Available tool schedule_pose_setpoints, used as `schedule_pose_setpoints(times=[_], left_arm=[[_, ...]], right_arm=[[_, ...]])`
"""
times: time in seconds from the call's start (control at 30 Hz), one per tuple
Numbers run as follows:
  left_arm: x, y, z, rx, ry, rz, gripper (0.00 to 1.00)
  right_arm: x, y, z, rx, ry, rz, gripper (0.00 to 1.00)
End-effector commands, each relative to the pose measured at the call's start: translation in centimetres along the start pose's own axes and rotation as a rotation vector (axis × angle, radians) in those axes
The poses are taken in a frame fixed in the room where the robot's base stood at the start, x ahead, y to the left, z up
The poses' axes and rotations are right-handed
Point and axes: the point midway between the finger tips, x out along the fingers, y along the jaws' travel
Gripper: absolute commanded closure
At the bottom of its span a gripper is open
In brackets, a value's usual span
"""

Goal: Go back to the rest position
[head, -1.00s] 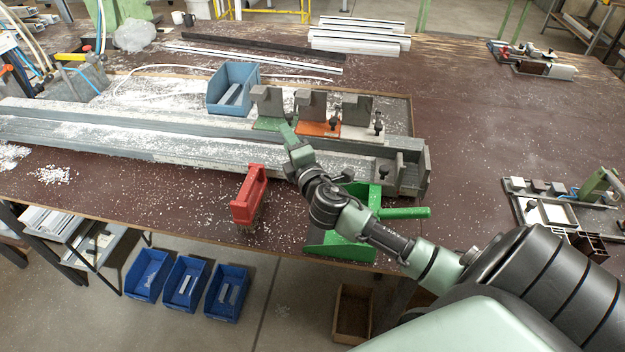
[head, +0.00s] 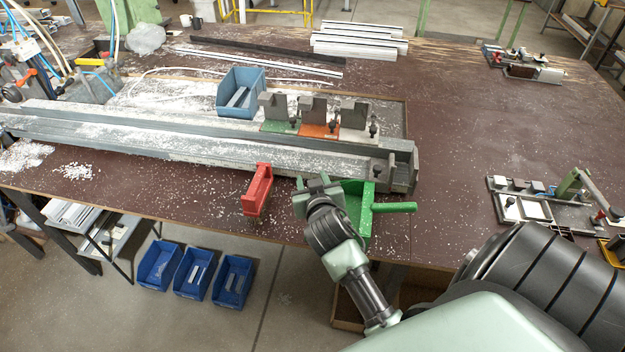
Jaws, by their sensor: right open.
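My right gripper (head: 319,183) is in the lower middle of the head view, near the front edge of the bench. It is open, with nothing seen between its fingers. It is over or beside the left side of a green dustpan (head: 357,205), and my arm hides part of the dustpan. A red-handled brush (head: 259,190) stands to the left of the gripper, apart from it. My left gripper is not in the view.
A long grey profile clamp (head: 200,140) lies along the bench, with green, orange and white blocks (head: 318,118) behind its right end. A blue bin (head: 240,92) stands behind it. White chips litter the bench top (head: 465,130). A fixture (head: 545,205) sits at right.

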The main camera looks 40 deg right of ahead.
Motion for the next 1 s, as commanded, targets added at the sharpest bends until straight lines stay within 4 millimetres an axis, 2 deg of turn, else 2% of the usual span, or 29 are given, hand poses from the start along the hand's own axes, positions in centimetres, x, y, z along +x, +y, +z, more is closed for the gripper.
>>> schedule_pose_setpoints(times=[0.47, 0.57, 0.67, 0.8, 0.9, 1.0], left_arm=[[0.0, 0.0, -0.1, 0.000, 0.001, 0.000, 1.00], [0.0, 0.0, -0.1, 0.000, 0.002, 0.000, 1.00], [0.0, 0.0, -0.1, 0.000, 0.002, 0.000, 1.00], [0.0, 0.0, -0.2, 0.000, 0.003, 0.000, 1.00], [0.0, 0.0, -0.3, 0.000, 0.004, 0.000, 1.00], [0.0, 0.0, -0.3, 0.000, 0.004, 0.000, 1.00]], right_arm=[[0.0, 0.0, 0.0, 0.000, 0.000, 0.000, 0.57], [-0.4, -0.1, 0.5, -0.005, -0.019, -0.004, 0.57], [-2.3, -0.3, 2.8, -0.037, -0.104, -0.028, 0.57], [-7.9, -1.4, 8.0, -0.129, -0.319, -0.120, 0.57], [-11.7, -2.2, 10.9, -0.195, -0.447, -0.196, 0.57], [-14.9, -2.8, 12.9, -0.246, -0.542, -0.261, 0.57]])
